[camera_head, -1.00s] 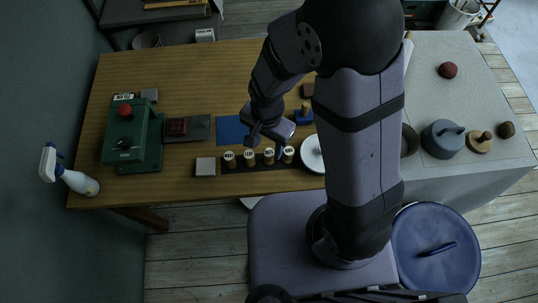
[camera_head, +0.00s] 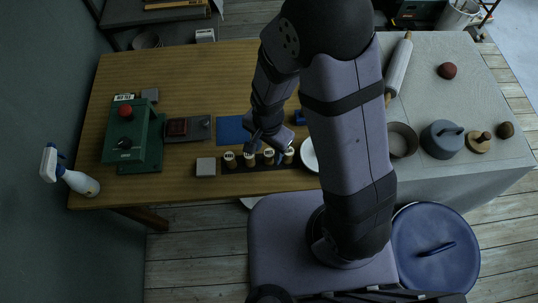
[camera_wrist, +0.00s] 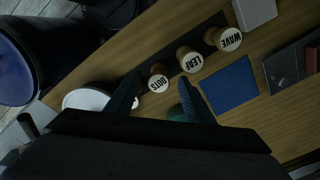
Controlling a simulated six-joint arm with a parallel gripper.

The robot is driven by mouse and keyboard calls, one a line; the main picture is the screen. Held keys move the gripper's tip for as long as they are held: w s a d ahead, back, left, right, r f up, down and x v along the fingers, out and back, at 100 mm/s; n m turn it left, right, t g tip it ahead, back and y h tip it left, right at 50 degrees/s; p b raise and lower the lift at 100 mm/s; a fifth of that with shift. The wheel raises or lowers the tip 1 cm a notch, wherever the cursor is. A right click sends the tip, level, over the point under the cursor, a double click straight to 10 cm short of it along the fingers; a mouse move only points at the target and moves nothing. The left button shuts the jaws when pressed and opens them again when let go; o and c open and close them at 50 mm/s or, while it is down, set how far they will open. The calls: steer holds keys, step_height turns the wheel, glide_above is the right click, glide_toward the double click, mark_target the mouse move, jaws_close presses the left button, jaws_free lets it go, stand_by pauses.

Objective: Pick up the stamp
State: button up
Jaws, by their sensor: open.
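Several stamps with wooden handles and round labelled tops stand in a row in a dark rack near the table's front edge. In the wrist view the tops read WAVE (camera_wrist: 229,39), LEAF (camera_wrist: 193,62) and DOTS (camera_wrist: 158,83). A further stamp at the row's right end (camera_head: 289,154) shows in the head view; in the wrist view it is mostly hidden by a finger. My gripper (camera_head: 266,151) is open above the row, pointing down. In the wrist view its fingers (camera_wrist: 155,98) lie on either side of the DOTS stamp. Contact cannot be told.
A blue mat (camera_head: 233,130) lies behind the row, and a grey block (camera_head: 206,167) at its left end. A white plate (camera_head: 310,155) is close on the right. A green press (camera_head: 125,138) stands at the left.

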mark_target(269, 152)
steer(key=shift+d+f, duration=0.1)
steer(key=shift+f, duration=1.95)
steer(key=shift+c, duration=0.2)
steer(key=c, duration=1.1)
